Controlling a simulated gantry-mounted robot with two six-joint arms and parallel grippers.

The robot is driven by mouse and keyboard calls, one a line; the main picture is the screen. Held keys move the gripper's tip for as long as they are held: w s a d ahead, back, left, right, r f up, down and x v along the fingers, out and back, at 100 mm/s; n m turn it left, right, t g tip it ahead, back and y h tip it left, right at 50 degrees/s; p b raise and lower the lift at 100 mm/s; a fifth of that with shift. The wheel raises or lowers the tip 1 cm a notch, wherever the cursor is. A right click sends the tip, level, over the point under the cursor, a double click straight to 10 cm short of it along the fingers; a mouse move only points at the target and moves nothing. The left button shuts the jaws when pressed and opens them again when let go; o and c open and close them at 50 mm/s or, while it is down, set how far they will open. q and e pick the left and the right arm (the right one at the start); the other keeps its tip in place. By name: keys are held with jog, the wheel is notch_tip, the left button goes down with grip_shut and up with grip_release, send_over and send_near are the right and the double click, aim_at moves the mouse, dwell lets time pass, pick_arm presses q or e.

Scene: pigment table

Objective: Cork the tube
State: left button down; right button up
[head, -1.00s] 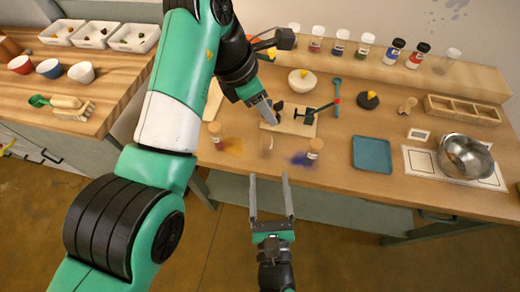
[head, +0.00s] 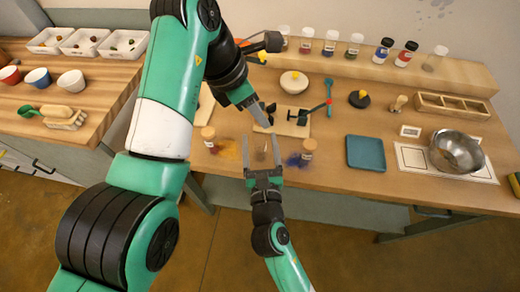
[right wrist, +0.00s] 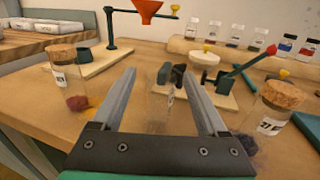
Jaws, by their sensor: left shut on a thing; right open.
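A clear glass tube (head: 261,153), faint in the picture, stands at the table's front edge between two corked jars. My right gripper (head: 261,141) is open, with its fingers on either side of the tube. In the right wrist view the faint tube (right wrist: 168,98) shows between the open fingers (right wrist: 163,85); I cannot tell whether they touch it. My left gripper (head: 262,119) is shut at the left of the wooden clamp board (head: 293,129). What it holds is too small and hidden to make out. No separate loose cork can be told apart.
Corked jars (head: 208,134) and (head: 309,146) flank the tube, with spilled yellow and blue pigment near them. A red-tipped lever (head: 316,109) rises from the board. A blue tray (head: 365,153) and a metal bowl (head: 457,151) stand to the right.

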jog(key=shift+w, duration=0.1)
grip_shut()
dwell(0.4)
dwell(1.0)
